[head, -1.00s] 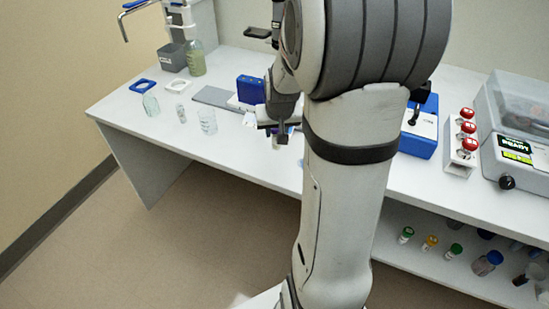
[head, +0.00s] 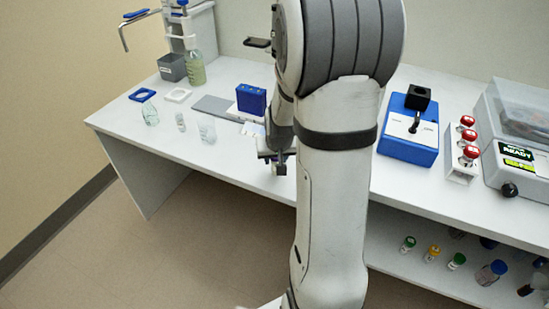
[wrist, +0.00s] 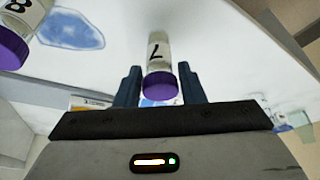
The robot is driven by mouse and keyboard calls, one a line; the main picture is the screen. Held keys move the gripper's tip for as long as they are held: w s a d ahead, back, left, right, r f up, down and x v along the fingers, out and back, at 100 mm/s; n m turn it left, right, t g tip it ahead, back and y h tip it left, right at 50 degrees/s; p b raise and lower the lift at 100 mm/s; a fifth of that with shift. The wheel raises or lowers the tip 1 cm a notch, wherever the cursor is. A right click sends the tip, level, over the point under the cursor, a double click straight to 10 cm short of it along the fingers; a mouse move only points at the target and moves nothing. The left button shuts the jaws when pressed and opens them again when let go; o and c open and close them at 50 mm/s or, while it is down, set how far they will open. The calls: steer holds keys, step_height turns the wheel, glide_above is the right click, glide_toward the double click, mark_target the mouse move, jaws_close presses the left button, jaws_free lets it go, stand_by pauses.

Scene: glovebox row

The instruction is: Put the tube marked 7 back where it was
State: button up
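The tube marked 7 (wrist: 159,52) has a clear body, a white label and a purple cap, and shows in the wrist view with its cap towards the bottom of the picture. My gripper (wrist: 160,78) has its fingers apart, one on each side of this tube, with slight gaps beside the body. It shows in the head view (head: 277,158) low at the bench's front edge. A second purple-capped tube marked 8 (wrist: 14,46) is at the upper left of the wrist view. In the head view, I cannot make out either tube; my arm covers that area.
The white bench (head: 215,168) carries a blue box (head: 251,99), a grey plate (head: 214,107), glassware (head: 150,113) and a bottle (head: 195,68) at left. A blue device (head: 408,145), red-topped holder (head: 463,160) and lidded machine (head: 515,155) stand right. Capped containers (head: 456,261) fill the lower shelf.

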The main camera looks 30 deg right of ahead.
steer(key=o, duration=0.3)
steer(key=shift+r, duration=0.25)
steer(key=p+v, duration=0.2)
steer(key=v, duration=1)
steer(key=s+a+r+n+g+y, duration=0.1)
steer(key=s+a+r+n+g, duration=0.1)
steer(key=s+a, duration=1.1)
steer(key=shift+s+r+n, duration=0.3)
steer(key=shift+s+n, duration=0.25)
steer(key=shift+n, duration=0.25)
steer(key=shift+a, duration=0.1)
